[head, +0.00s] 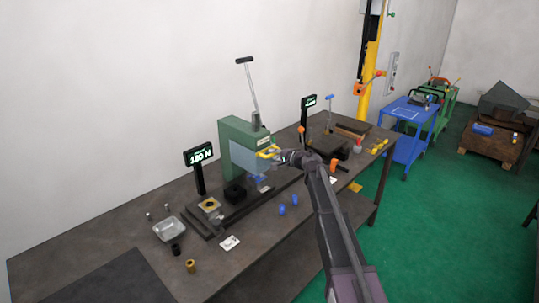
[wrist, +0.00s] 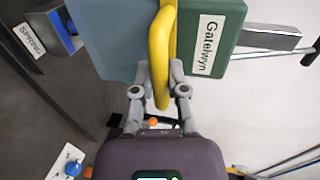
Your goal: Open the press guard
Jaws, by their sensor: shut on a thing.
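The green press (head: 237,132) stands on the workbench, with a long lever rising from its top. Its guard is a pale blue-grey panel (head: 243,157) on the front side, with a yellow handle (head: 268,152). My gripper (head: 278,156) is at this handle. In the wrist view the yellow handle (wrist: 161,45) passes between the fingers of my gripper (wrist: 160,82), which are shut on it. The guard panel (wrist: 112,40) is left of the handle, and the green press body (wrist: 215,30) with a name label is right.
A second display (head: 308,102) stands behind my arm. A blue cart (head: 408,116) is beyond the bench.

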